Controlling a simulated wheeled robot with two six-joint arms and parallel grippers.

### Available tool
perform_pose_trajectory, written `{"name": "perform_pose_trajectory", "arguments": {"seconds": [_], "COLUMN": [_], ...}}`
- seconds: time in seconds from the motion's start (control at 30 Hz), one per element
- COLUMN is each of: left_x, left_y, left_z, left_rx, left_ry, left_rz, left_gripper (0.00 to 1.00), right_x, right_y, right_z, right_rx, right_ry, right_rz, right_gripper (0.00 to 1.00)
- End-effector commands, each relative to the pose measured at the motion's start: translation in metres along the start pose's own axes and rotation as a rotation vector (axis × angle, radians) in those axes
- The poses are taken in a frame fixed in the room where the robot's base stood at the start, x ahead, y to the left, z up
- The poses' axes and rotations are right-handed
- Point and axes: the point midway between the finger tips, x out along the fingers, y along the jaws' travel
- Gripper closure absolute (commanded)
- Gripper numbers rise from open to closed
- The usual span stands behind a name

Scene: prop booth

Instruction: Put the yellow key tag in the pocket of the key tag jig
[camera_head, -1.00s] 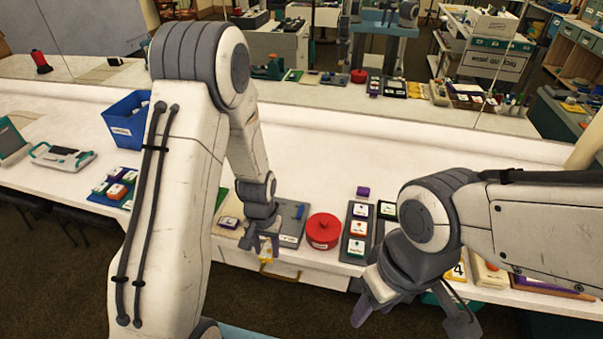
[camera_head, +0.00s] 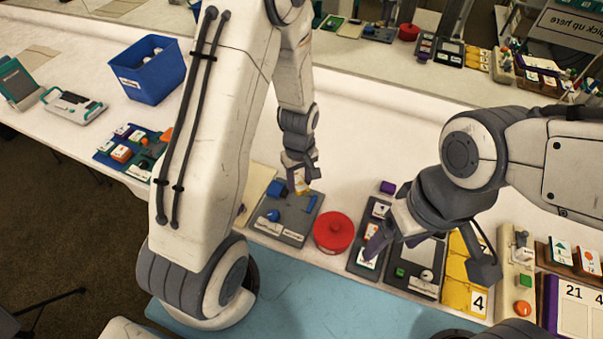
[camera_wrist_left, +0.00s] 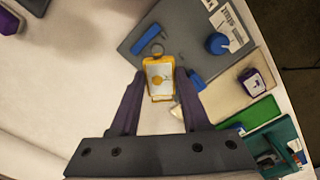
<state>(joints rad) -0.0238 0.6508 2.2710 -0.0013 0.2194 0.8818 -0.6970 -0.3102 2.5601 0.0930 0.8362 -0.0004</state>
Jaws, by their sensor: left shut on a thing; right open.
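My left gripper (camera_head: 300,182) is shut on the yellow key tag (camera_head: 302,186). The left wrist view shows the tag (camera_wrist_left: 159,78) between the fingers, with a pale face, an orange mark and a ring at its far end. The grey key tag jig (camera_head: 268,232) lies on the white table below, with blue parts and white labels. The tag is over or near the jig's edge; its height above it is unclear. In the left wrist view the jig (camera_wrist_left: 185,30) is partly behind the tag, and I cannot make out the pocket. My right gripper (camera_head: 428,256) is open and empty.
A red round lidded pot (camera_head: 334,232) stands just right of the jig. Card trays (camera_head: 413,280) and a purple block (camera_head: 388,187) are further right, near my right gripper. A blue bin (camera_head: 150,72) stands at the left. The table behind the jig is clear.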

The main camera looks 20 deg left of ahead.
Motion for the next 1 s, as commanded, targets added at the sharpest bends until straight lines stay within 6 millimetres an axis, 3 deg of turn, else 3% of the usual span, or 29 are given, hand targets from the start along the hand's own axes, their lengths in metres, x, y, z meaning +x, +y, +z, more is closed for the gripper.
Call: {"name": "perform_pose_trajectory", "arguments": {"seconds": [0.2,0.33,0.67,1.0], "left_x": [-0.012,-0.014,-0.006,0.026], "left_y": [0.000,-0.001,-0.002,-0.002], "left_z": [0.005,0.006,0.005,0.005], "left_rx": [-0.449,-0.605,-0.682,-0.680], "left_ry": [0.000,0.000,0.000,0.000], "left_rz": [-0.001,-0.001,-0.001,-0.001], "left_gripper": [1.00,1.00,1.00,1.00], "right_x": [-0.012,-0.014,-0.007,0.021], "right_y": [-0.001,-0.001,-0.001,0.002], "right_z": [-0.001,-0.001,0.000,0.001], "right_rx": [0.000,0.000,0.000,0.000], "right_ry": [0.000,0.000,0.000,0.000], "right_rz": [0.000,0.000,0.000,0.000], "right_gripper": [0.19,0.19,0.19,0.19]}}
